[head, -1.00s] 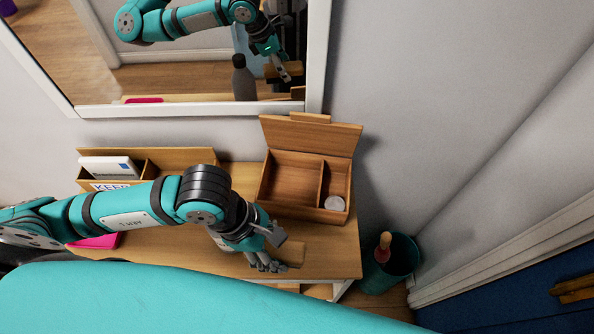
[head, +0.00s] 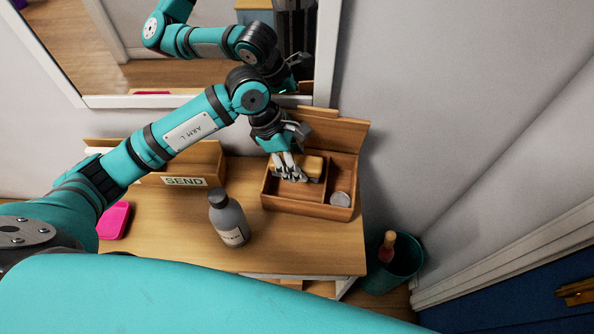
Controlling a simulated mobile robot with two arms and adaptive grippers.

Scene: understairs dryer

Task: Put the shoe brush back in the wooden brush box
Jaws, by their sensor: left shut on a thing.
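The wooden brush box (head: 308,210) stands with its lid open on the right of the wooden table, in the head view. It has a large left compartment and a small right one, which holds a round pale tin (head: 340,199). My left gripper (head: 290,174) is shut on the shoe brush (head: 313,167), a block of light wood. The brush is at the larger left compartment, near its back side. My fingers partly cover it, and I cannot tell whether it touches the box floor. My right gripper is not in view.
A grey bottle (head: 229,219) stands on the table left of the box. A wooden sorter marked SEND (head: 185,181) and a pink item (head: 113,220) are farther left. A mirror (head: 110,101) hangs behind. A teal bin (head: 397,267) stands right of the table.

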